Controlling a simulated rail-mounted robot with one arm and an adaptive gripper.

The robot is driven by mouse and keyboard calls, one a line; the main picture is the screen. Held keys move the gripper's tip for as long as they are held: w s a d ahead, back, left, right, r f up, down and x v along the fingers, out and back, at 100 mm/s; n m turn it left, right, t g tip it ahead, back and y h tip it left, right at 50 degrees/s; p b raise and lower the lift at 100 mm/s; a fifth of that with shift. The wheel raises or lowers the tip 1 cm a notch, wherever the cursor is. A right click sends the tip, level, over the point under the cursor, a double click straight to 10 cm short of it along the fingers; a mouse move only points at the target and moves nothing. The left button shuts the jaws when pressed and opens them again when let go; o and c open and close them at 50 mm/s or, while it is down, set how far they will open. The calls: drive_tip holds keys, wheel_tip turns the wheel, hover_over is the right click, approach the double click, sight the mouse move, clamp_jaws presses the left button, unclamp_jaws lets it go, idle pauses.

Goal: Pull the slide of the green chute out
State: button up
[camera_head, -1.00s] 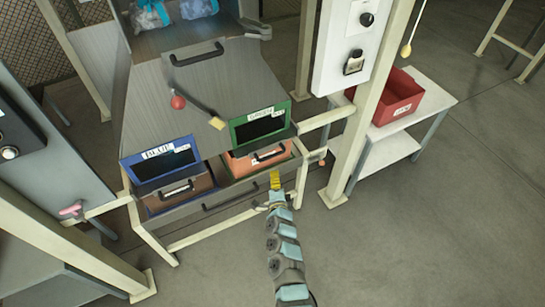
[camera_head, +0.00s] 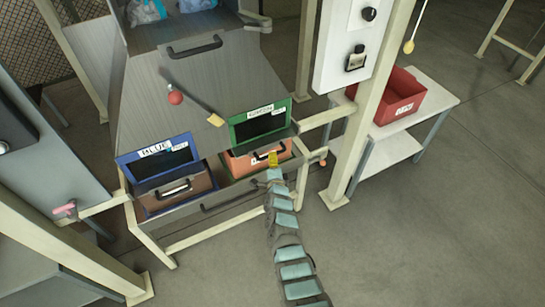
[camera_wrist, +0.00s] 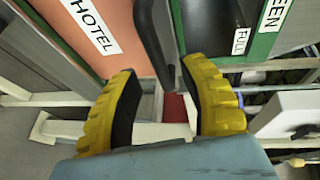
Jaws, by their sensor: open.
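The green chute (camera_head: 234,132) is a green-framed opening on the right of the grey sloped cabinet. Its slide (camera_head: 236,167) is an orange front below that frame, with a black handle (camera_head: 257,158). In the wrist view the orange front (camera_wrist: 75,22) carries a label reading HOTEL, and the green frame (camera_wrist: 262,48) is at the right. My gripper (camera_head: 273,159) is at the right part of the handle. In the wrist view my gripper (camera_wrist: 160,66) is open, its yellow fingers on either side of the handle (camera_wrist: 154,40). Contact cannot be told.
The blue chute (camera_head: 124,168) with a brown front (camera_head: 165,198) is to the left. A lower drawer with a handle (camera_head: 232,199) runs beneath. A post (camera_head: 360,110) and a red bin (camera_head: 417,97) on a white table stand right. Floor in front is clear.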

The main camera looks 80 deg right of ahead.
drive_tip(key=shift+f+b+x, duration=0.2)
drive_tip(key=shift+b+x, duration=0.75)
drive_tip(key=shift+x, duration=0.7)
drive_tip(key=shift+w+d+r, duration=0.1)
drive_tip(key=shift+d+r, duration=0.05)
drive_tip(key=shift+d, duration=0.15)
clamp_jaws()
